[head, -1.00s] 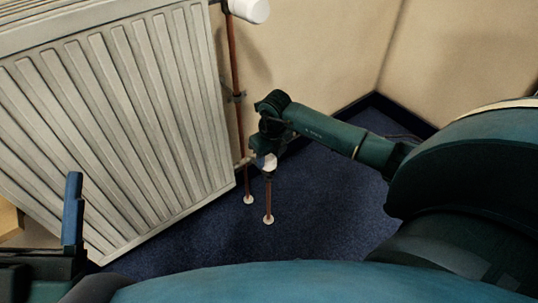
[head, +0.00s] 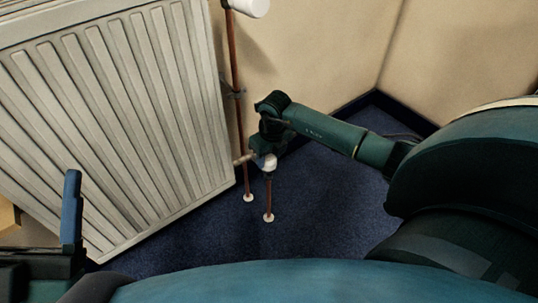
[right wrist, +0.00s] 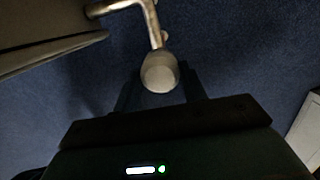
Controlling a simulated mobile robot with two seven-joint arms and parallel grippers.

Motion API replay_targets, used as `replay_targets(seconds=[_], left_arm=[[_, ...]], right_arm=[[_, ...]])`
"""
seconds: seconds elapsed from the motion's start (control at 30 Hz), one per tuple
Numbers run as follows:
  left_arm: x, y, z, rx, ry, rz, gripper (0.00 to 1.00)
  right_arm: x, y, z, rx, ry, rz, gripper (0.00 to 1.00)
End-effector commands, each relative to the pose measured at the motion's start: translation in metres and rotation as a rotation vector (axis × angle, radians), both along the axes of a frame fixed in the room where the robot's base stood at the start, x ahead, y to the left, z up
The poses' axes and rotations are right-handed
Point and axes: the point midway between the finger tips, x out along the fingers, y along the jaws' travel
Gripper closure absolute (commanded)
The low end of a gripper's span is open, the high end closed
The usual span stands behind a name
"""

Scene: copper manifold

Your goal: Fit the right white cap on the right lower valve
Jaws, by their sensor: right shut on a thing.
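The white cap (head: 267,162) is in my right gripper (head: 264,152), low beside the radiator's bottom right corner. In the right wrist view the cap (right wrist: 159,72) sits between the fingers of my right gripper (right wrist: 160,84), which is shut on it. The lower valve itself is hidden behind the gripper and cap. A bent metal pipe (right wrist: 155,30) meets the cap's far end in the right wrist view; I cannot tell whether the cap is seated. My left gripper (head: 72,208) shows at the lower left with one upright blue finger; its opening is unclear.
The ribbed radiator (head: 120,120) fills the left. Two copper pipes rise from round white floor collars (head: 268,217). A white cylinder (head: 250,6) sits at the upper pipe's top. The wall (head: 320,50) is close behind; blue carpet (head: 330,215) is clear at the right.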

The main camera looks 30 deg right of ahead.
Motion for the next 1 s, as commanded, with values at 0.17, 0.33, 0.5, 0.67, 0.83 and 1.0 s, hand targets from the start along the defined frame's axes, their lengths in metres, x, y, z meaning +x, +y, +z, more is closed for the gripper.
replay_targets(seconds=[0.17, 0.33, 0.5, 0.67, 0.83, 1.0], left_arm=[[0.002, -0.001, -0.008, 0.003, 0.011, 0.000, 0.31], [0.002, -0.001, -0.009, 0.005, 0.014, -0.001, 0.31], [0.001, -0.002, -0.010, 0.004, 0.016, -0.002, 0.31], [0.001, -0.002, -0.011, 0.004, 0.017, -0.003, 0.31], [0.000, -0.002, -0.004, 0.006, -0.014, -0.004, 0.31], [0.000, -0.001, 0.014, 0.012, -0.063, -0.002, 0.31]], right_arm=[[0.000, 0.000, -0.004, 0.000, 0.000, 0.000, 0.80], [0.000, 0.000, -0.004, 0.000, 0.000, 0.000, 0.44], [0.000, 0.000, -0.005, 0.000, 0.000, 0.000, 0.33], [0.000, 0.000, -0.005, 0.000, 0.000, 0.000, 0.33], [0.000, 0.000, -0.005, 0.000, 0.000, 0.000, 0.33], [0.000, -0.001, 0.007, -0.001, -0.002, 0.001, 0.33]])
